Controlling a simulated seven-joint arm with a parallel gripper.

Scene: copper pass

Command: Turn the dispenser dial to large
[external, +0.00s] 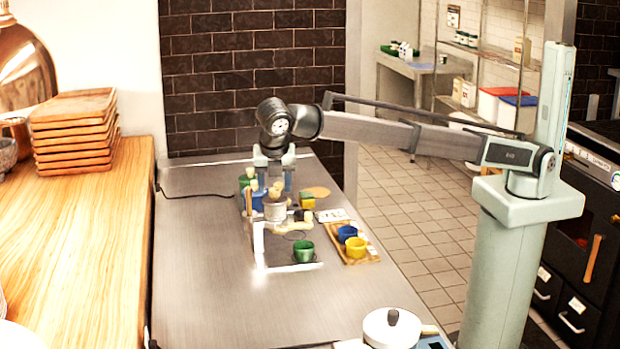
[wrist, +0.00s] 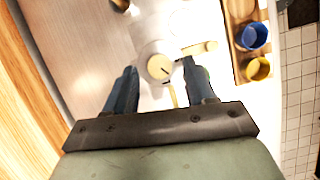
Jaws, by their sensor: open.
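The dispenser (external: 275,210) is a pale machine with a grey-white body and light wooden parts, standing on the steel counter. In the wrist view its dial (wrist: 160,67) is a round cream knob with a short dark mark at its right edge. My gripper (wrist: 159,72) is open, with one blue-grey finger on each side of the dial. I see gaps between the fingers and the dial, and cannot tell the depth between them. In the external view my gripper (external: 275,183) points down at the dispenser top. The size markings are not readable.
A green cup (external: 303,251) stands at the dispenser's front. A wooden tray (external: 366,258) with a blue cup (external: 347,233) and a yellow cup (external: 356,247) lies right of it. More coloured cups stand behind. A white-lidded pot (external: 391,333) is at the near edge. The counter's left front is clear.

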